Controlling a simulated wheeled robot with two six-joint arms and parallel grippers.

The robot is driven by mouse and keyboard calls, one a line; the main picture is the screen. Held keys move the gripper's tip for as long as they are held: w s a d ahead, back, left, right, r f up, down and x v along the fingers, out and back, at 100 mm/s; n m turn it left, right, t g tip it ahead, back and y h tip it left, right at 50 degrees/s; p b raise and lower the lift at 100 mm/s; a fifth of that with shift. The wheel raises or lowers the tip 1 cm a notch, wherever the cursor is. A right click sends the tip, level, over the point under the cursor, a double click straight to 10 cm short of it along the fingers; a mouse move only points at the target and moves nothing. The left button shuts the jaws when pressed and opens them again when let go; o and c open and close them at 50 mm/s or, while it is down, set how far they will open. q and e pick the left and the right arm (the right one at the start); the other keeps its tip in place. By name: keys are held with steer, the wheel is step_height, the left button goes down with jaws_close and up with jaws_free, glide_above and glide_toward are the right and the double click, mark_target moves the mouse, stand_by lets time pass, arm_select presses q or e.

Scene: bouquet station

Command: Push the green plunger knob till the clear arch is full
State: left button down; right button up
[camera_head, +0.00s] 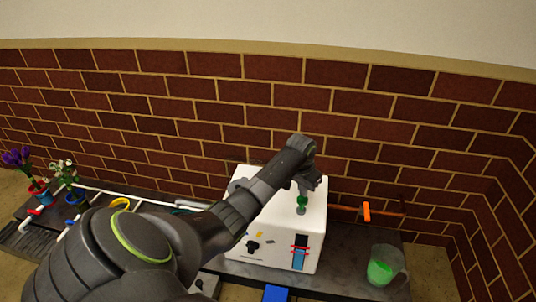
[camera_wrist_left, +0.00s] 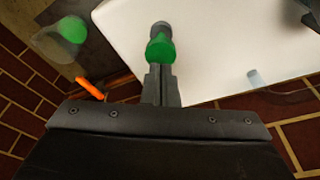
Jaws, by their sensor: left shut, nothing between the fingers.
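The green plunger knob (camera_head: 302,201) stands on a white box (camera_head: 285,224), near its top right in the head view. My left gripper (camera_head: 304,187) is over the box, shut and empty, with its tips at the knob. In the left wrist view the knob (camera_wrist_left: 160,48) is just beyond the shut fingertips (camera_wrist_left: 160,68); whether they touch it I cannot tell. I cannot make out a clear arch for certain. My right gripper is not in view.
A clear jug (camera_head: 401,276) with green contents stands right of the box. An orange handle (camera_head: 366,211) sits on a pipe behind it. Potted flowers (camera_head: 66,172) stand at the far left. A brick wall (camera_head: 220,105) runs behind the dark counter (camera_head: 340,278).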

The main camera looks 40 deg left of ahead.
mark_target(302, 198)
arm_select(q)
steer(key=shift+f, duration=0.15)
stand_by(0.4)
steer(key=shift+f+b, duration=0.75)
steer(key=shift+f, duration=1.15)
steer(key=shift+r, duration=0.15)
step_height(302, 198, up, 4)
steer(key=p, duration=0.6)
steer(key=shift+r, duration=0.25)
steer(key=shift+f, duration=0.2)
